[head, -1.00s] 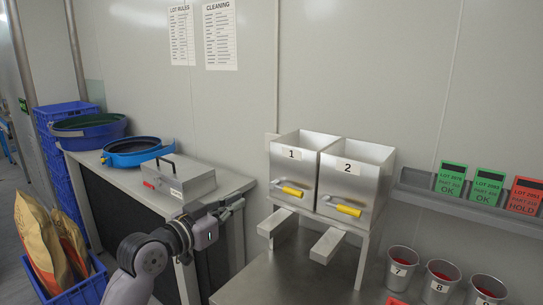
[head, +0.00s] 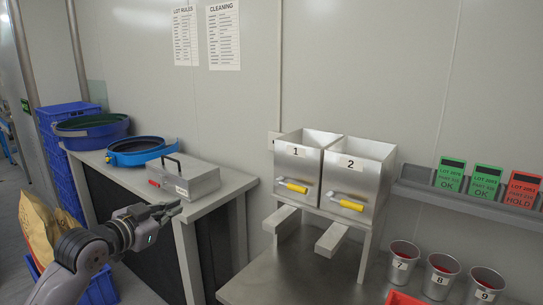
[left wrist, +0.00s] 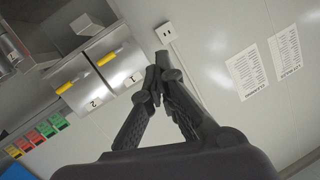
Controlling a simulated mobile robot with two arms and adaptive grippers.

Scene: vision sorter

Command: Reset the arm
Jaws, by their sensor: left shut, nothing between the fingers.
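My left gripper (head: 170,211) is in the head view at the lower left, in front of the side bench and just below the grey metal box. It is shut and empty, with its fingers pointing right. In the left wrist view the closed fingertips (left wrist: 157,72) meet in front of the wall, with nothing between them. My left arm comes in from the lower left corner. My right gripper does not show in either view.
Two metal hoppers, 1 (head: 303,165) and 2 (head: 352,180), stand on the steel table (head: 290,285). Several cups stand at right, including cup 7 (head: 401,267). A grey box (head: 188,177) and blue sieve (head: 135,155) lie on the side bench. Sacks (head: 38,225) stand at left.

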